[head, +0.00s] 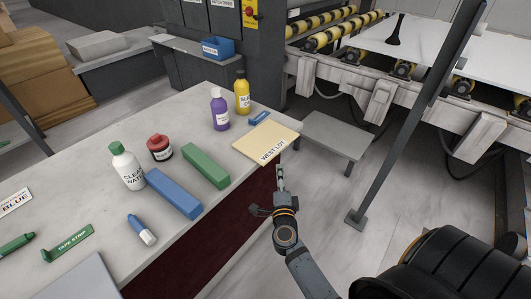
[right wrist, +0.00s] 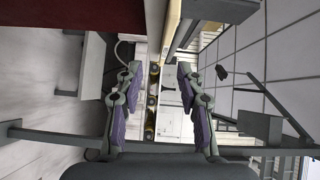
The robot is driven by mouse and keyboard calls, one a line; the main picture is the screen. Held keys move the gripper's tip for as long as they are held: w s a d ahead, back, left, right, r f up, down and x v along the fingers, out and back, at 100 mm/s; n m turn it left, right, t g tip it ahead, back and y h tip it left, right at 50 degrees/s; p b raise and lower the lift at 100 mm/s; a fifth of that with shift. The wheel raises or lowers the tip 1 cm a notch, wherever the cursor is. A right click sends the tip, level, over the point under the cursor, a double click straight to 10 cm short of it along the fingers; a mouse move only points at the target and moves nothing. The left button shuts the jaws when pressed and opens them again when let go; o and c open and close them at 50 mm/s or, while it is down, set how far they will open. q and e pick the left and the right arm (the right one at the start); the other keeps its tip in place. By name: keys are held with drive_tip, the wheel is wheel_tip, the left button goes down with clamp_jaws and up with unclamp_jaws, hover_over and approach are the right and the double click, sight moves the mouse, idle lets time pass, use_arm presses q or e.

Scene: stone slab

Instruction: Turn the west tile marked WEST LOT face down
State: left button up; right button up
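The cream tile marked WEST LOT (head: 262,136) lies flat on the grey stone slab (head: 90,185) near its right edge, lettering up. Its right side appears to stick out past the slab's edge. My right gripper (head: 270,192) is just off that edge, in front of and below the tile in the head view. In the right wrist view the fingers (right wrist: 160,70) are spread with nothing between them. A pale strip beyond them, likely the tile's edge (right wrist: 172,22), shows at the top. My left gripper is not in view.
On the slab, a purple bottle (head: 219,110) and yellow bottle (head: 242,93) stand behind the tile, with a small blue block (head: 260,118). Green (head: 205,166) and blue (head: 173,194) bars lie left. A grey post (head: 415,110) and low bench (head: 335,138) stand right.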

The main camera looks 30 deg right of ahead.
sight(279, 152)
drive_tip(key=shift+m+h, duration=0.4)
drive_tip(key=shift+m, duration=0.2)
drive_tip(key=x, duration=0.2)
drive_tip(key=r+x, duration=0.1)
drive_tip(key=x, duration=0.2)
drive_tip(key=shift+w+d+r, duration=0.1)
drive_tip(key=shift+d+r, duration=0.05)
drive_tip(key=shift+d, duration=0.25)
drive_tip(key=shift+w, duration=0.3)
drive_tip(key=x, duration=0.4)
drive_tip(key=shift+w+a+f+b, duration=0.1)
drive_tip(key=shift+w+f+b, duration=0.25)
drive_tip(key=shift+w, duration=0.05)
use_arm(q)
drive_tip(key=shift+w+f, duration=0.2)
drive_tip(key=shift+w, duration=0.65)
use_arm(e)
drive_tip(key=shift+r, duration=0.1)
clamp_jaws()
